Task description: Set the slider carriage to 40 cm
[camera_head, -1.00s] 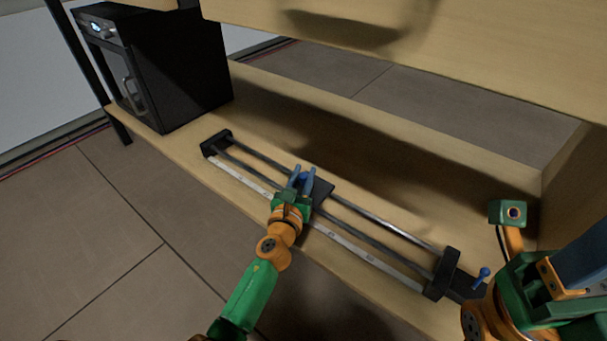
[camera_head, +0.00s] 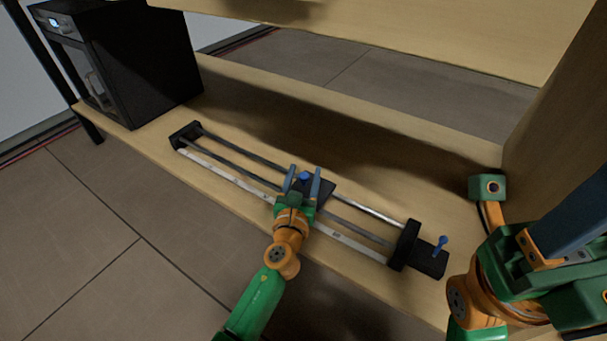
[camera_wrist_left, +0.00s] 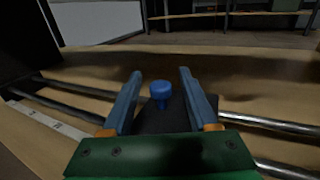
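The slider has two metal rails (camera_head: 235,161) between dark end blocks, with a pale scale strip (camera_head: 225,173) along the near side. Its marks are too small to read. The dark carriage (camera_head: 325,187) sits on the rails a little right of their middle and carries a blue knob (camera_head: 305,177). My left gripper (camera_head: 303,174) has its fingers apart on either side of the knob. In the left wrist view, the knob (camera_wrist_left: 161,94) stands between the fingers, with gaps visible on both sides. My right gripper (camera_head: 575,220) shows only partly at the right edge; its fingertips are not clear.
A blue lever (camera_head: 439,244) stands by the slider's right end block (camera_head: 404,245). A black oven-like box (camera_head: 130,60) stands at the shelf's left end. An upper shelf board (camera_head: 400,35) hangs over the back. The wooden shelf (camera_head: 420,180) behind the rails is clear.

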